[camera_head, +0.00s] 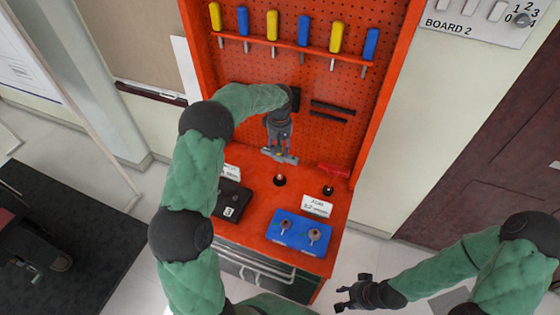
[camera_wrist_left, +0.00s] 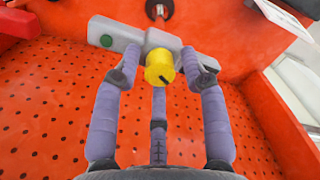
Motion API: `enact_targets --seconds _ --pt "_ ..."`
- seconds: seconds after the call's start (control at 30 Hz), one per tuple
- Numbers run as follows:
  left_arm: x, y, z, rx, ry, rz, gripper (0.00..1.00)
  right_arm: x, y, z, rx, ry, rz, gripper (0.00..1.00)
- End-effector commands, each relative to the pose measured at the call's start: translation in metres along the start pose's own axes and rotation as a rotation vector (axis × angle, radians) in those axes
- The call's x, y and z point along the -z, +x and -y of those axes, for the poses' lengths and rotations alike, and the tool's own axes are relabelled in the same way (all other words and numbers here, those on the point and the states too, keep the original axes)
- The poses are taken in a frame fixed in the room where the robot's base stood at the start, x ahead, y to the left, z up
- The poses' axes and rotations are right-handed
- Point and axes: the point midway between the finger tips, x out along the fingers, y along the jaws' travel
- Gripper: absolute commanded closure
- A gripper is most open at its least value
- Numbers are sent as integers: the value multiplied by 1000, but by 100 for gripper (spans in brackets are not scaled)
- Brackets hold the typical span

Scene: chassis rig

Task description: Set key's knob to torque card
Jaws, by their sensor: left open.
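The grey key (camera_head: 287,158) is at the lower part of the red pegboard, under my left gripper (camera_head: 279,148). In the left wrist view the key (camera_wrist_left: 128,37) is a grey body with a green dot. Its yellow knob (camera_wrist_left: 159,68) has a dark mark near its lower right edge. My left gripper's fingers stand on both sides of the knob, open; contact is unclear. The white torque card (camera_head: 316,205) stands behind the blue block, with small print that seems to include 3.2. My right gripper (camera_head: 352,292) is open and empty, low at right.
A blue block (camera_head: 276,236) with two bolts and a black plate (camera_head: 229,211) marked 3 lie on the red bench. A red-handled tool (camera_head: 333,171) stands at right. Another white card (camera_head: 231,172) is partly hidden by my left arm. Blue and yellow screwdrivers (camera_head: 272,25) hang above.

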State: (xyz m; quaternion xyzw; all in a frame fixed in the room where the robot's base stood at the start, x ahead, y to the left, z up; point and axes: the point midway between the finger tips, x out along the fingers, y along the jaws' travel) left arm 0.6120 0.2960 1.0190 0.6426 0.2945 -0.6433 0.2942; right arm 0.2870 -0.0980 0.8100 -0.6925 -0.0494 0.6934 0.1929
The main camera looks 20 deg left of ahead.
Motion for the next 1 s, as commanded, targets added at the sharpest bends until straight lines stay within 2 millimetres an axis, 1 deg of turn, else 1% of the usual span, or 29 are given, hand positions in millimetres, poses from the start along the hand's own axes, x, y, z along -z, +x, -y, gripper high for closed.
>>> enact_targets --seconds 0.8,1.0 --pt "0 -57 0 -2 0 -2 57 -1 -31 11 0 0 0 60" --pt "0 -59 0 -1 0 -1 57 -1 -32 11 0 0 0 60"
